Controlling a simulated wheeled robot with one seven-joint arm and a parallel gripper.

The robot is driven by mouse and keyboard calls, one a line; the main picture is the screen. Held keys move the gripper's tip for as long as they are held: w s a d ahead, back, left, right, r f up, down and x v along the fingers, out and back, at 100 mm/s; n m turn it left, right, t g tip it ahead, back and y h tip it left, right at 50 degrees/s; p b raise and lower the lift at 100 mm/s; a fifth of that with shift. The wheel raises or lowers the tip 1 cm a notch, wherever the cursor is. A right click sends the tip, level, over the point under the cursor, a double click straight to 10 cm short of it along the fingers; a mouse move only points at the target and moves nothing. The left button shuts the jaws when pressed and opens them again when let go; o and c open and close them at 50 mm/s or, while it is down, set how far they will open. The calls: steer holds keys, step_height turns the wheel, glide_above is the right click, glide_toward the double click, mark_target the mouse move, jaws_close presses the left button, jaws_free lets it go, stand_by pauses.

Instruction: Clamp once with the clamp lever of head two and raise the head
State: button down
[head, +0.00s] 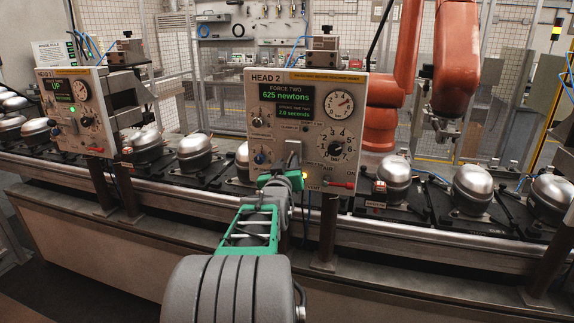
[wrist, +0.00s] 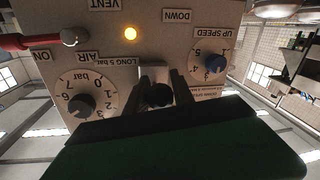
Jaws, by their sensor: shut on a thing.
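The head two panel (head: 257,120) stands in the middle of the head view. Its display (head: 294,103) reads FORCE TWO, 625 newtons, with a seconds line below. The clamp lever (wrist: 160,73) sits low on the panel in a pale metal mount, near the DOWN label; its black end (wrist: 158,95) lies between my fingers. My gripper (wrist: 160,92) is shut on the lever, and it also shows against the lower panel in the head view (head: 290,174). The fingers and arm hide part of the lever. An amber lamp (wrist: 130,33) is lit beside it.
A red air handle (wrist: 38,41), the pressure dial (wrist: 82,95) and a blue UP SPEED knob (wrist: 215,62) flank the lever closely. Head one (head: 70,112) stands left, its display reading UP. Compressors (head: 472,184) line the conveyor; an orange robot arm (head: 455,50) stands behind.

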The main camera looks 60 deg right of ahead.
steer(key=shift+f+b, duration=0.2)
steer(key=shift+b, duration=0.1)
stand_by(0.6)
steer(key=shift+w+d+f+t+h+b, duration=0.15)
steer(key=shift+h+b, duration=0.25)
steer(key=shift+b, duration=1.35)
steer(key=shift+s+t+h+b, duration=0.1)
steer(key=shift+h+b, duration=0.3)
steer(key=shift+b, duration=1.35)
steer(key=shift+w+d+f+t+h+b, duration=0.15)
steer(key=shift+h+b, duration=0.25)
steer(key=shift+b, duration=1.35)
steer(key=shift+s, duration=0.1)
steer(key=c, duration=1.1)
jaws_free()
steer(key=b+v, duration=0.1)
steer(key=v, duration=0.7)
